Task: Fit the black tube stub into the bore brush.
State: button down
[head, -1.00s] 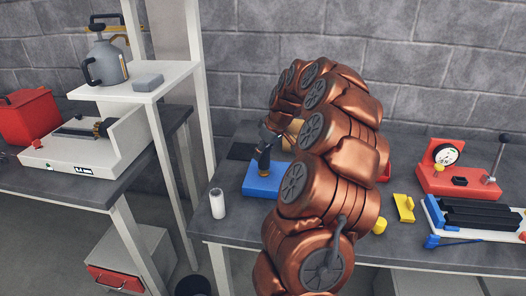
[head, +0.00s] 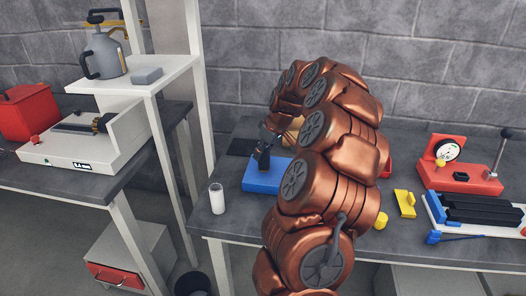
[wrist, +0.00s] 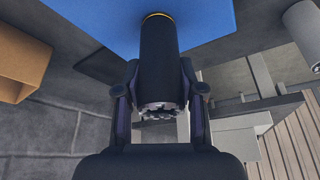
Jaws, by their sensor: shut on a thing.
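The black tube stub (wrist: 158,60) is between the fingers of my gripper (wrist: 160,95), which is shut on it. In the wrist view its near end is jagged and its far end meets a thin yellow ring at a blue block (wrist: 95,15). In the head view my gripper (head: 264,155) is over the blue block (head: 258,182), partly hidden by my arm. I cannot tell how far the stub is seated. A dark rod with a bristly, brush-like end (head: 100,123) lies on a white fixture (head: 62,150) at left. I cannot tell which part is the bore brush.
A white cylinder (head: 217,199) stands left of the blue block. A yellow piece (head: 405,203), a red gauge stand (head: 460,180) and a rack with black strips (head: 480,210) are at right. A white shelf post (head: 200,90) rises at left.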

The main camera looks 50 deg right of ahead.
jog(key=shift+f, duration=0.2)
jog(key=c, duration=0.6)
grip_release()
jog(key=shift+r, duration=0.1)
jog(key=v, duration=1.1)
jog(key=shift+s+r, duration=0.15)
jog(key=shift+r, duration=0.25)
